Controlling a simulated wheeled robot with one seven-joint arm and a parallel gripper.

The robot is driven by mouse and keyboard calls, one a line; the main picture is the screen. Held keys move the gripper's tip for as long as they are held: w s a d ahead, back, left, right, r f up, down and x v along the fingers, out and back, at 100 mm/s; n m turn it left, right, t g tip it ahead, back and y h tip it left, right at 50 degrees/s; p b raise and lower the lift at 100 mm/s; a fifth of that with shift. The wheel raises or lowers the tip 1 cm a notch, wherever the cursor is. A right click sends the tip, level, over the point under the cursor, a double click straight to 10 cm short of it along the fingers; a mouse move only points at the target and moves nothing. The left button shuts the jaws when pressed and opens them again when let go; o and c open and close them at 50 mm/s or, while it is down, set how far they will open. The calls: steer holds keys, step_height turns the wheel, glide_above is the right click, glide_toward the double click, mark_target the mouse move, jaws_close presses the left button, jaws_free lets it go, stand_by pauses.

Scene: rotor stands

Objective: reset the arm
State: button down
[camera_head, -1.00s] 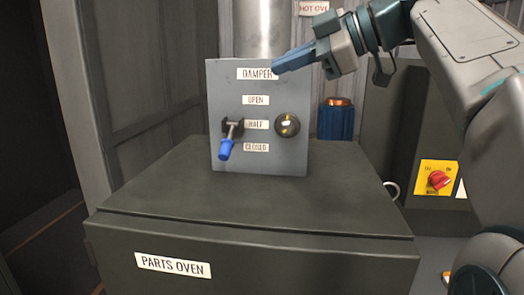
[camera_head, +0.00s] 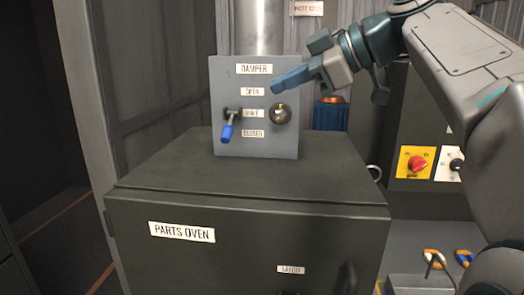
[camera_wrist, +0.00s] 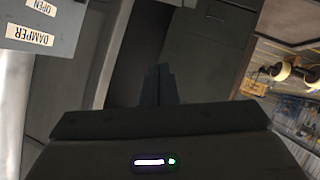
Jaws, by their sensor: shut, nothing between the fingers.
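My gripper (camera_head: 276,90) is shut and empty, its blue fingers pointing left in front of the upper right part of the grey damper panel (camera_head: 228,82). I cannot tell whether it touches the panel. In the wrist view my gripper (camera_wrist: 163,72) shows dark and closed, with the panel (camera_wrist: 62,35) at the upper left. My arm comes in from the right. The damper lever (camera_head: 227,129) has a blue grip hanging down and to the left, its tip near the level of the CLOSED label. A round dark gauge or knob (camera_head: 281,113) sits on the panel's right side.
The panel stands on the dark parts oven (camera_head: 150,270), with a metal duct (camera_head: 258,28) behind. A blue container (camera_head: 331,115) is behind at right. A yellow plate with a red knob (camera_head: 417,164) is further right. Orange-handled items (camera_head: 434,256) lie at lower right.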

steer(key=s+d+f+m+g+h+b, duration=0.1)
steer(key=s+d+f+m+h+b, duration=0.15)
steer(key=f+m, duration=0.7)
steer(key=s+d+f+m+h+b, duration=0.15)
steer(key=f+h, duration=0.25)
steer(key=f, duration=1.3)
steer(key=s+d+f+m+h+b, duration=0.1)
steer(key=s+d+f+m, duration=0.1)
steer(key=s+f, duration=0.2)
steer(key=s+d+f+m+g+h+b, duration=0.1)
steer(key=s+d+f+m+h, duration=0.1)
steer(key=f, duration=0.9)
steer(key=s+d+f+m+h+b, duration=0.1)
steer(key=s+d+f+m+h, duration=0.1)
steer(key=s+f, duration=0.4)
steer(key=shift+d+f+m+g, duration=0.3)
steer(key=shift+f+m, duration=0.4)
steer(key=shift+f, duration=0.1)
